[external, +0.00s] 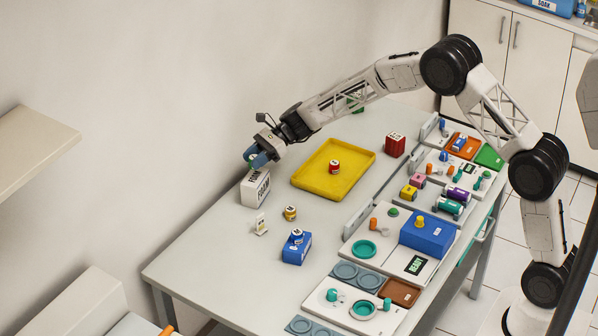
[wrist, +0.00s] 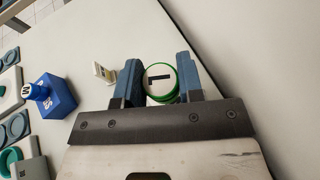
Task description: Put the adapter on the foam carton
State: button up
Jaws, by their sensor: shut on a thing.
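The foam carton (external: 255,188) is a white box with black lettering, standing near the wall side of the table. My gripper (external: 256,158) is right above it in the external view. In the wrist view, my gripper (wrist: 160,80) is shut on a round piece with a green rim and a white top with a black mark, apparently the adapter (wrist: 159,77). In the external view the fingers mostly hide the adapter. I cannot tell whether it touches the carton's top. The carton is not clearly visible in the wrist view.
A small white stand (external: 261,225), a yellow can (external: 290,213) and a blue box (external: 297,248) with a blue-white piece on top are nearby. A yellow tray (external: 308,183) holds a red can (external: 334,167). The table's front-left area is clear.

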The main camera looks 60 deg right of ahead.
dwell(0.3)
jog(key=shift+f, duration=1.75)
jog(key=shift+f, duration=0.1)
jog(key=o, duration=0.9)
jog(key=v, duration=1.2)
jog(key=shift+s, duration=0.15)
